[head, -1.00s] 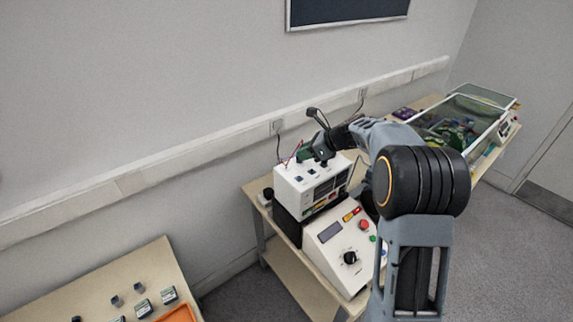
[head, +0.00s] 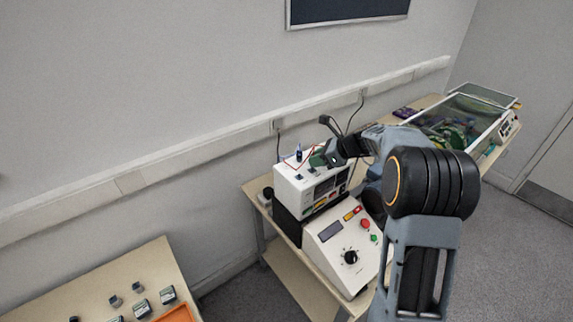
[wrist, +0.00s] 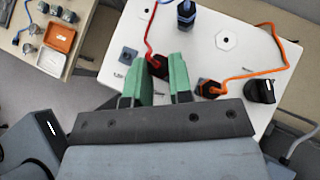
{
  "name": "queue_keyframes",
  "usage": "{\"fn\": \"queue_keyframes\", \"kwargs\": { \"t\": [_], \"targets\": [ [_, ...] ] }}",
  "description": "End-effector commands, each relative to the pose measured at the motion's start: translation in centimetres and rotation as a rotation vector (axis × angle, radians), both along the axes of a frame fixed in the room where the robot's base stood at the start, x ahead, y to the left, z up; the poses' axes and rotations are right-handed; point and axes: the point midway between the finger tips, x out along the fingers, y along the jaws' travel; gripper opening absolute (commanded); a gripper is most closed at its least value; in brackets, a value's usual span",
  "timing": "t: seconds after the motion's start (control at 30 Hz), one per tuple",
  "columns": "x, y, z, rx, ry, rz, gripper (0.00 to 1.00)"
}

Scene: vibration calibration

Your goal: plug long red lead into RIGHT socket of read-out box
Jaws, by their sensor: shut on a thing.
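The white read-out box (head: 287,187) stands on the bench, and its white top (wrist: 185,40) fills much of the wrist view. My gripper (head: 318,158) is over the right part of that top. In the wrist view its green fingers (wrist: 160,80) are closed around the dark red plug (wrist: 157,64) of the red lead (wrist: 149,30). The plug is at or just above the box top; I cannot tell if it is seated. The red lead (head: 291,163) also shows in the head view. My fingers hide what is beneath the plug.
An orange lead (wrist: 265,70) ends in a plug (wrist: 210,88) right of my gripper. A dark blue post (wrist: 186,12) stands beyond, a black square socket (wrist: 127,55) lies left, and a black knob (wrist: 260,91) right. A sloped control unit (head: 330,255) stands in front of the box.

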Motion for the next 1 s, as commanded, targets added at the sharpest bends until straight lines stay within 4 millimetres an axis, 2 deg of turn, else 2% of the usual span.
{"fn": "queue_keyframes", "kwargs": {
  "t": [1.0],
  "targets": [
    [0.01, 0.02, -0.76, 0.000, 0.000, 0.000, 0.00]
  ]
}}
